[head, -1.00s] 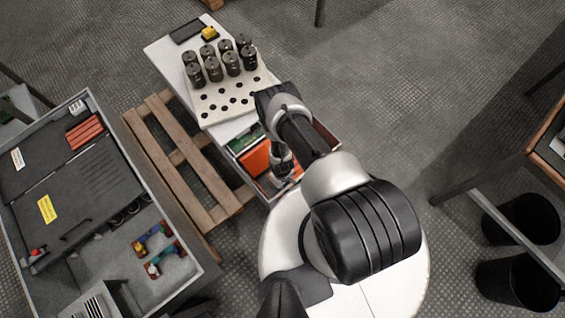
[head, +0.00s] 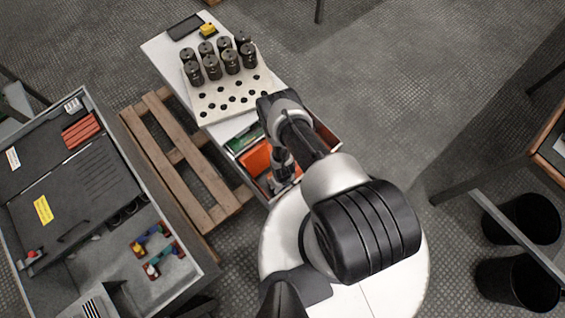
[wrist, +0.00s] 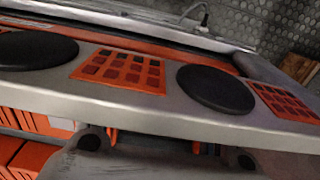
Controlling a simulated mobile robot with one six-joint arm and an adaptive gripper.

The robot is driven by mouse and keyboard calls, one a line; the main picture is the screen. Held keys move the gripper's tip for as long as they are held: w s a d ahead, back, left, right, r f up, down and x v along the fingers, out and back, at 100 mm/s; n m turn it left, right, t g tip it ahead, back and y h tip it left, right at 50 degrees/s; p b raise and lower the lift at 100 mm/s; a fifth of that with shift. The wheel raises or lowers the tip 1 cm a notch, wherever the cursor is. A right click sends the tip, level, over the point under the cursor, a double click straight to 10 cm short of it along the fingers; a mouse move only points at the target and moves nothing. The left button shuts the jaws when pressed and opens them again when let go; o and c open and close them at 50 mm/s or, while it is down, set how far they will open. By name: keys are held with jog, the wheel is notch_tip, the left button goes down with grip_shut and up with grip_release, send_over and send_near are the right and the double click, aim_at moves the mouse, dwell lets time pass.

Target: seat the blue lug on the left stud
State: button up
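In the head view, small coloured pieces (head: 152,239) in blue, red, green and yellow lie in the open lower part of a grey cabinet (head: 205,266) at left. They are too small to tell which one is the blue lug. I cannot make out the left stud. My arm is folded in front of my body, and my gripper (head: 283,172) hangs low beside the white table, well to the right of the coloured pieces. Its fingertips are unclear. In the wrist view, grey gripper parts show at the bottom edge, with nothing visibly held.
The white table (head: 160,54) carries dark cylinders (head: 212,66) on a holed board (head: 205,112), with bins below. A wooden pallet (head: 180,160) lies between cabinet and table. Black bins (head: 520,282) stand at right. The wrist view shows a silver panel with black discs (wrist: 215,90).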

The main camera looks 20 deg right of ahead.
jog(key=shift+s+r, duration=0.15)
jog(key=shift+s, duration=0.05)
dwell(0.3)
jog(key=shift+w+r, duration=0.1)
jog(key=shift+r, duration=3.9)
jog(key=w+r+m+t, duration=0.1)
jog(key=w+r, duration=0.7)
jog(key=r, duration=0.6)
jog(key=w+r, duration=0.8)
jog(key=r, duration=0.5)
notch_tip(320, 180, up, 14)
jog(key=t, duration=0.1)
jog(key=s+r+m+t, duration=0.1)
jog(key=s+r, duration=0.3)
jog(key=r, duration=0.5)
jog(key=s+r+m, duration=0.1)
jog(key=s+r, duration=0.3)
jog(key=r, duration=0.6)
jog(key=s+r, duration=0.4)
jog(key=s, duration=0.4)
jog(key=s+r+t, duration=0.1)
jog(key=s+r, duration=0.3)
jog(key=s, duration=0.4)
jog(key=shift+s+r+m+t, duration=0.25)
jog(key=shift+s+m+t, duration=0.05)
jog(key=shift+s, duration=0.05)
